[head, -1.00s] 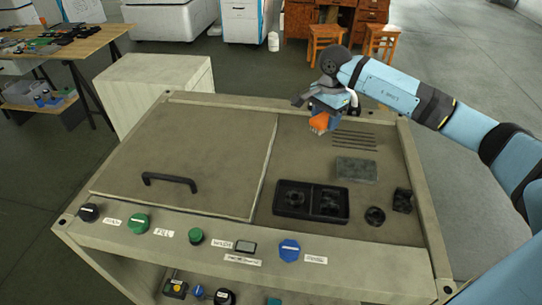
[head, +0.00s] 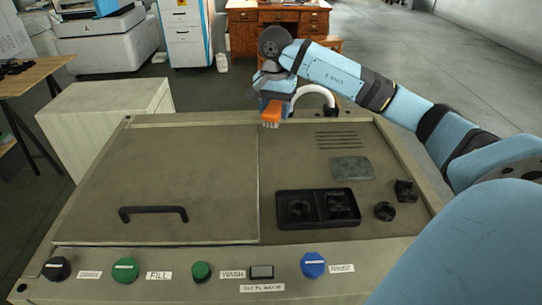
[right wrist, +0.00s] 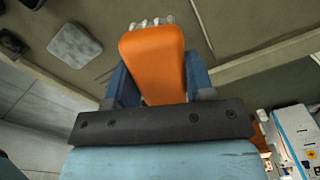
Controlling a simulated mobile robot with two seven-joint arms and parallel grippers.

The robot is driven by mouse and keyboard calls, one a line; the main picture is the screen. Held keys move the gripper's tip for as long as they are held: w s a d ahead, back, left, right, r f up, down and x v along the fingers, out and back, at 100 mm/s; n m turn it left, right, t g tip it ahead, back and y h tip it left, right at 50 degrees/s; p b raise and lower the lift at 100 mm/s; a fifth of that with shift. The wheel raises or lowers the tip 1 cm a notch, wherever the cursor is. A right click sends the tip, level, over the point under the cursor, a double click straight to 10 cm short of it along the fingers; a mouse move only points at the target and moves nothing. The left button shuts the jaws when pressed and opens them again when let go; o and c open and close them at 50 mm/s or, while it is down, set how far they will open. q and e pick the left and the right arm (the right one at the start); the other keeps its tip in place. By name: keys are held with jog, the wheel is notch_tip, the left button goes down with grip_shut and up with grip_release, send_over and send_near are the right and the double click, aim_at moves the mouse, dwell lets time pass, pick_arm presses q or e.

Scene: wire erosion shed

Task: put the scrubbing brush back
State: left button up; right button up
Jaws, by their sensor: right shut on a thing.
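The scrubbing brush (head: 271,112) has an orange back and shows just below my right gripper (head: 272,103), above the back edge of the machine top. In the right wrist view the orange brush (right wrist: 155,62) fills the space between the blue fingers of my right gripper (right wrist: 158,85), with pale bristle tufts at its far end. My right gripper is shut on it. A black tray with two compartments (head: 317,226) is fixed in the right part of the machine top. My left gripper is in neither view.
A closed lid (head: 170,180) with a black handle (head: 153,212) covers the left of the machine top. A grey pad (head: 351,168), slots and small black fittings (head: 385,211) lie on the right. Green and blue knobs (head: 313,264) line the front.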

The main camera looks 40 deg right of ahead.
aim_at(274, 165)
notch_tip(274, 165, down, 16)
jog(key=shift+r+b, duration=0.15)
jog(key=shift+b, duration=0.25)
jog(key=o, duration=0.6)
notch_tip(274, 165, up, 12)
jog(key=shift+r+p, duration=0.1)
jog(key=shift+p, duration=0.2)
dwell(0.6)
